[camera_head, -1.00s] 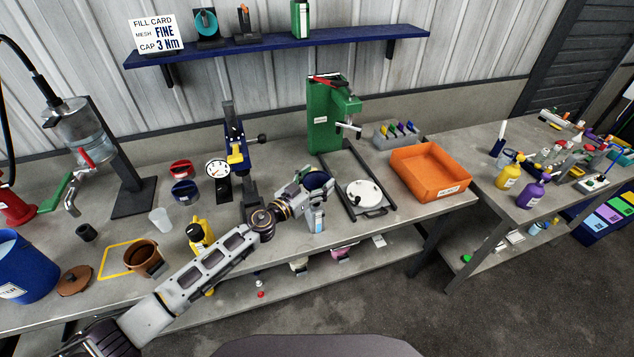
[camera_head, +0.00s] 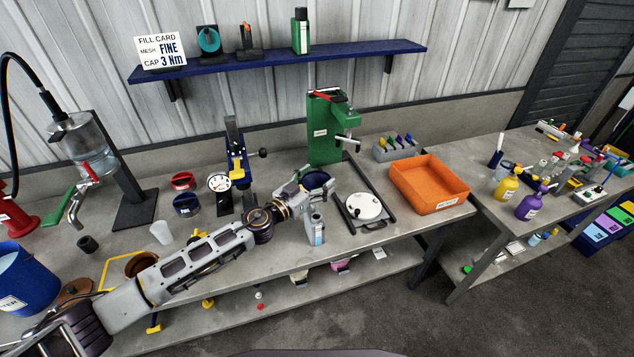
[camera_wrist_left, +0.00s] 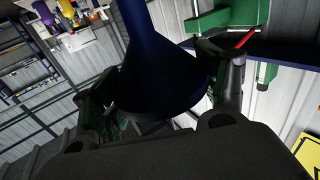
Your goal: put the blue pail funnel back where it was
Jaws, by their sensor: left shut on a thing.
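The blue pail funnel (camera_head: 317,180) is dark navy and is held above the bench near its front edge, in front of the green press. In the left wrist view the funnel (camera_wrist_left: 160,75) fills the middle, its wide cone toward the gripper and its narrower end toward the top. My left gripper (camera_head: 312,197) is shut on the funnel; in the wrist view its dark fingers (camera_wrist_left: 165,105) lie on both sides of the cone. My right gripper is not in view.
The green press (camera_head: 327,130) and a sliding tray with a white round plate (camera_head: 363,206) stand beside the funnel. An orange bin (camera_head: 430,185) is to the right. A dial gauge (camera_head: 219,182), dark blue ring (camera_head: 186,204) and red ring (camera_head: 183,180) are to the left.

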